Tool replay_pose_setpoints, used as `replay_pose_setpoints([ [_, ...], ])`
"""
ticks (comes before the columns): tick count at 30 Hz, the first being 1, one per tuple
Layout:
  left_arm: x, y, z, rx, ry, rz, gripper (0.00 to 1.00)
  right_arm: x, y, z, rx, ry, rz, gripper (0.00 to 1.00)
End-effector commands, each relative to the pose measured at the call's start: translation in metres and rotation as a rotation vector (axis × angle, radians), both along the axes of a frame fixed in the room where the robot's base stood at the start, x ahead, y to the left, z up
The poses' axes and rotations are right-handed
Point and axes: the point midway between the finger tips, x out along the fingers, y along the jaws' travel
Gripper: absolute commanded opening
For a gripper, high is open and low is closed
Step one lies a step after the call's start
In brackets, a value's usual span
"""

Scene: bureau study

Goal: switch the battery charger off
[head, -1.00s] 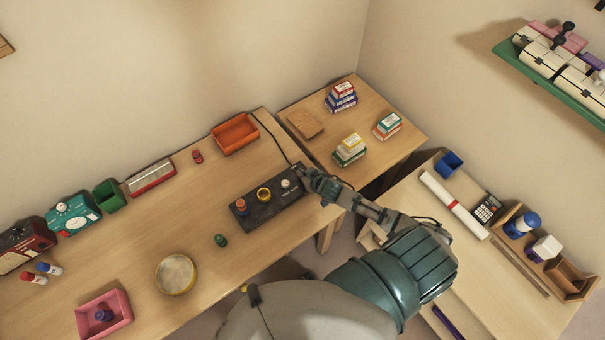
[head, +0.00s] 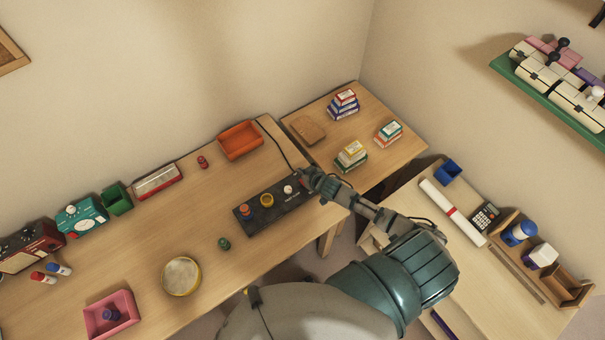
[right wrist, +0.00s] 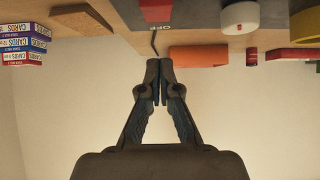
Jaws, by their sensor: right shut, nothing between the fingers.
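A dark panel (head: 281,208) lies on the long desk, with an orange-red knob, a yellow ring-shaped knob and a white knob. It looks like the battery charger, but I cannot read its name. In the right wrist view the panel (right wrist: 198,14) shows at the top, with a red switch (right wrist: 157,10) beside the word OFF. Which way the switch is set I cannot tell. My right gripper (head: 305,175) is at the panel's right end, hiding part of it. In the right wrist view its fingertips (right wrist: 160,64) are together and empty, appearing just below the switch. My left gripper is out of view.
A black cord (head: 276,142) runs across the desk behind the panel. An orange tray (head: 240,141) stands behind it, and a small green object (head: 224,244) lies in front. Card boxes (head: 343,104) are stacked on the side table. Bare desk lies left of the panel.

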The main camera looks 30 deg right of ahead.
Motion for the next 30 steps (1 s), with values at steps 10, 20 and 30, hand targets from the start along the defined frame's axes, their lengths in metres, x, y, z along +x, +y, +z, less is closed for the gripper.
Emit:
replay_pose_setpoints([
  [10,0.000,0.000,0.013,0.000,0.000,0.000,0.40,-0.042,-0.005,0.062,0.000,0.002,0.002,0.00],
  [20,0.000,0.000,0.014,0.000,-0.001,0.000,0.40,-0.059,-0.007,0.086,0.000,0.000,0.000,0.00],
  [30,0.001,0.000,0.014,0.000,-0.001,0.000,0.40,-0.060,-0.006,0.087,0.000,0.000,0.000,0.00],
])
